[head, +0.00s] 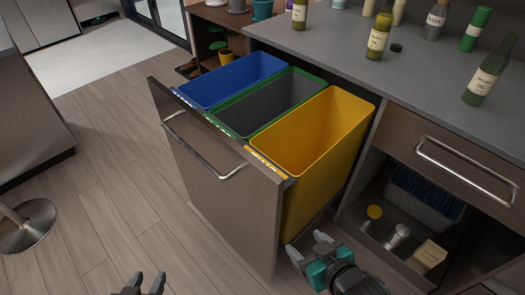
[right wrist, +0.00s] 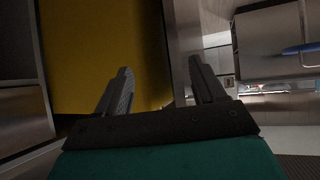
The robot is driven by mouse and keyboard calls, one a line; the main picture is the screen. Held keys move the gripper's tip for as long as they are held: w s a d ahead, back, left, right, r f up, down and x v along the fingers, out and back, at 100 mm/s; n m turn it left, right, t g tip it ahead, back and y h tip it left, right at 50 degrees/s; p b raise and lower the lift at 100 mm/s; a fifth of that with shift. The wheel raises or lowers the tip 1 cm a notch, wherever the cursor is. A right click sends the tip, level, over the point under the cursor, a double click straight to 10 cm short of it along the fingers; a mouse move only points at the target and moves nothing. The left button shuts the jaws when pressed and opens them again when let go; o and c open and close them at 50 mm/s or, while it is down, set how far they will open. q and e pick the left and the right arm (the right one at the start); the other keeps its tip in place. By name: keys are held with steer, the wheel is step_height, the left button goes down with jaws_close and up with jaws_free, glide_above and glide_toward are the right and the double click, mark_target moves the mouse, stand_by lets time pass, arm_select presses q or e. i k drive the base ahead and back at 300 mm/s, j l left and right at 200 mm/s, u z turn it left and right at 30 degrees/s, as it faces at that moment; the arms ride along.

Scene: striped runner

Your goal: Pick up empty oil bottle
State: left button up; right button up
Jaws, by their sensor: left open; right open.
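Several bottles stand upright on the grey counter. A dark green bottle (head: 485,78) with a pale label that seems to read oil is at the right. I cannot tell which is empty. My left gripper (head: 146,281) is open and empty at the bottom edge, low over the floor. My right gripper (head: 308,250) is open and empty in front of the yellow bin, far below the bottles; its fingers show in the right wrist view (right wrist: 160,88).
A pulled-out drawer (head: 215,170) holds a blue bin (head: 235,80), a grey bin with green rim (head: 270,105) and a yellow bin (head: 318,130). An open compartment at right holds a grey crate (head: 425,205) and small items. A small dark cap (head: 396,48) lies on the counter (head: 430,85).

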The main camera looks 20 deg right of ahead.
mark_target(495, 61)
steer(key=z, duration=1.8)
steer(key=u, duration=1.8)
steer(key=z, duration=1.75)
steer(key=i+l+z, duration=0.1)
steer(key=i+l, duration=0.1)
